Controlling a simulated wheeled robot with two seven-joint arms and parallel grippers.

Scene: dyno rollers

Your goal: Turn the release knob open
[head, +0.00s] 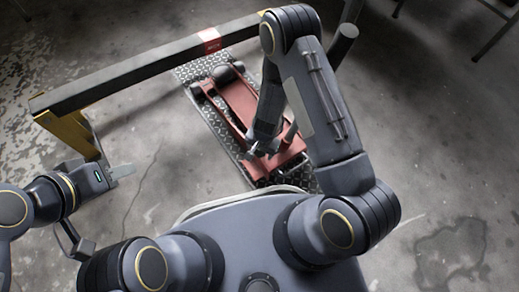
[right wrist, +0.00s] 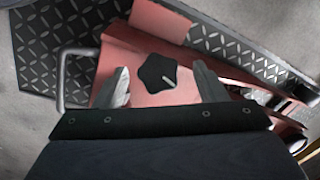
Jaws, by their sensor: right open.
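The release knob (right wrist: 156,70) is a black, star-shaped knob with a light mark on it, on the red floor jack (right wrist: 110,62) in the right wrist view. My right gripper (right wrist: 160,72) is open, with one finger on each side of the knob and visible gaps between. I cannot tell how far above the knob the fingertips are. In the head view the red jack (head: 240,98) lies below my right arm, and my right gripper (head: 262,152) is over its near end, hiding the knob. My left gripper (head: 122,172) is at the left, away from the jack.
The jack rests on a dark diamond-plate mat (head: 222,128). A long dark beam (head: 130,70) on a yellow stand (head: 72,133) crosses the left and far side. A metal handle (right wrist: 65,78) is left of the knob. The concrete floor (head: 170,190) between left gripper and mat is clear.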

